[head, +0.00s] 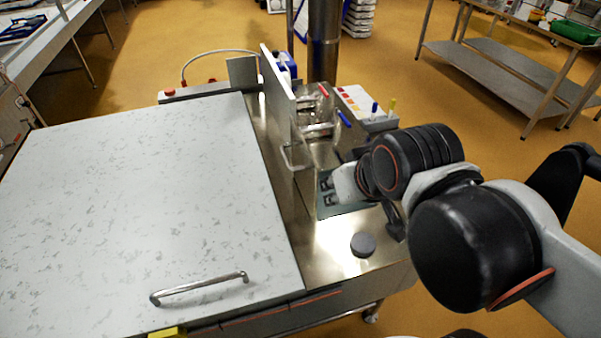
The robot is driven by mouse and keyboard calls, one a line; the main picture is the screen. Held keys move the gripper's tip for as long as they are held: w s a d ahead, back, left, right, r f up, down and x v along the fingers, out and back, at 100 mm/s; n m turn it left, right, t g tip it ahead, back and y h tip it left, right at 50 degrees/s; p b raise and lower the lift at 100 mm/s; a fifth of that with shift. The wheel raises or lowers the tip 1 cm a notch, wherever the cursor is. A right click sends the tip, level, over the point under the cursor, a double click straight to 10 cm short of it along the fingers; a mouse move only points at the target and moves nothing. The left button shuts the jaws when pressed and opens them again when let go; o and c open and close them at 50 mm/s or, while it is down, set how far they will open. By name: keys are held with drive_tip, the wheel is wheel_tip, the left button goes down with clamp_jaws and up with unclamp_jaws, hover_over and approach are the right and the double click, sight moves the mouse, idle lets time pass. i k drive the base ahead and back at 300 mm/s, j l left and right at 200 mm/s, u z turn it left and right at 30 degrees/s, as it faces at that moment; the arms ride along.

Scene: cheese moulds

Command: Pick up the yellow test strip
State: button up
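A thin yellow strip (392,105) stands upright in a small grey holder (380,123) at the back right of the steel worktop, beside a blue one (374,108). I take it to be the yellow test strip. My arm reaches in from the right, and its end is over the worktop, nearer the camera than the holder. My gripper (392,214) is mostly hidden behind my wrist. Only dark parts of it show, apart from the strip, and its opening cannot be made out.
A large white speckled lid (150,210) with a metal handle covers the left. An upright panel (279,103) stands beside clear containers (317,112). A grey disc (363,244) and a dark green mat (330,207) lie on the worktop. A colour chart (354,99) adjoins the holder.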

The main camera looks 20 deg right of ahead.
sight(392, 105)
drive_tip(key=k+l, duration=0.1)
drive_tip(key=l, duration=0.15)
drive_tip(key=l+u, duration=0.15)
drive_tip(key=l, duration=0.9)
drive_tip(key=k+l+u, duration=0.15)
drive_tip(key=l, duration=0.9)
drive_tip(key=i+l, duration=0.35)
drive_tip(key=i+l+u, duration=0.15)
drive_tip(key=i+l, duration=0.15)
drive_tip(key=l, duration=0.15)
drive_tip(key=i+l, duration=0.3)
drive_tip(key=i+l+u, duration=0.1)
drive_tip(key=l, duration=0.5)
drive_tip(key=i+l+u, duration=0.1)
drive_tip(key=l, duration=0.55)
